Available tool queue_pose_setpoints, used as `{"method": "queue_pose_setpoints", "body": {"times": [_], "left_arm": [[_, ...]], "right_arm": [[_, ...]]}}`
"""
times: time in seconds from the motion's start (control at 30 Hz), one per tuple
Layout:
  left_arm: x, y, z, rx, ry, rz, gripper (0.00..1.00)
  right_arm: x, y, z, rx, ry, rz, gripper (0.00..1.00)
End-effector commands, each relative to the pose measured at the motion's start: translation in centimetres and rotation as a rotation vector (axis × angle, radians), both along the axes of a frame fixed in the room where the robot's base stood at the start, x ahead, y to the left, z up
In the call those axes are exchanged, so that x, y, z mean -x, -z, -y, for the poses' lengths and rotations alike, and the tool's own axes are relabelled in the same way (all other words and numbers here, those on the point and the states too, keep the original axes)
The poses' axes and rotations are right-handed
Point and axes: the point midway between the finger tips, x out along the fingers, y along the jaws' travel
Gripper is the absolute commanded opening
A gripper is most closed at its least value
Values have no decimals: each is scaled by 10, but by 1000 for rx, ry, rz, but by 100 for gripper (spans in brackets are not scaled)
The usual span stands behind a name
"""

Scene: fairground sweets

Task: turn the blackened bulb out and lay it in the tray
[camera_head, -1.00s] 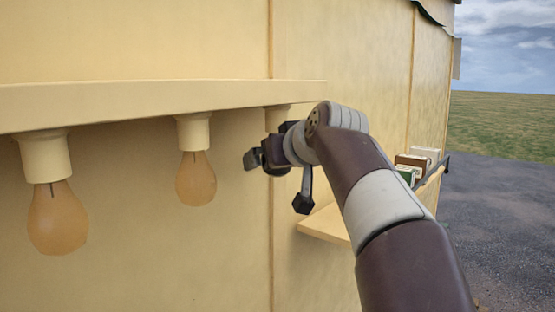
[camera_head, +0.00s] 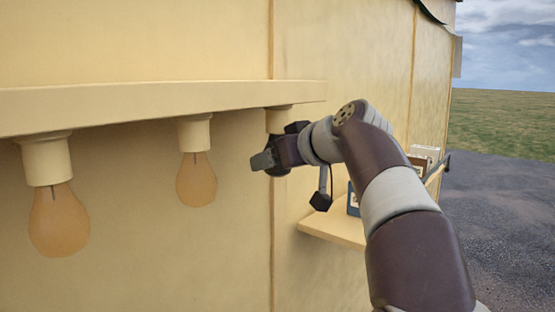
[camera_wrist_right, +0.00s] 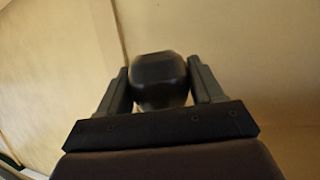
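The blackened bulb (camera_wrist_right: 160,82) shows dark between the two fingers of my right gripper (camera_wrist_right: 161,88) in the right wrist view. The fingers lie against its sides, and the gripper appears shut on it. In the head view my right gripper (camera_head: 270,160) is just below the third socket (camera_head: 279,119), and it mostly hides the bulb. I cannot tell whether the bulb is still threaded in the socket. I cannot make out a tray. My left gripper is not in view.
Two clear amber bulbs (camera_head: 58,219) (camera_head: 196,179) hang from sockets under the cream ledge (camera_head: 150,106). A lower shelf (camera_head: 334,229) juts from the wall behind my right arm, with a blue-edged item (camera_head: 353,200) and boxes (camera_head: 424,153) along it.

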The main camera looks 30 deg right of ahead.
Motion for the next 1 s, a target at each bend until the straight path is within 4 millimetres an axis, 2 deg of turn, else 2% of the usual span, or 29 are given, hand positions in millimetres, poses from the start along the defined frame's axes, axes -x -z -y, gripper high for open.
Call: {"method": "queue_pose_setpoints", "body": {"times": [0.43, 0.63, 0.83, 0.87, 0.9, 0.97, 1.0], "left_arm": [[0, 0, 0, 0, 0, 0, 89], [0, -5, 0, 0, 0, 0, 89], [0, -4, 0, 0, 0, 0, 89], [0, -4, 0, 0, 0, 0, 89], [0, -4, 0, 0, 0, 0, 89], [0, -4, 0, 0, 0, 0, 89], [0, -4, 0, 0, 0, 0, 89]], "right_arm": [[0, 0, 0, 2, 13, -1, 43], [0, -1, 0, 3, 193, -2, 43], [0, 0, 1, 1, 216, 1, 43], [0, 0, 1, 1, 216, 1, 68], [0, 0, 1, 1, 216, 1, 81], [0, 0, 1, 2, 215, 1, 100], [0, 0, 1, 2, 215, 1, 100]]}}
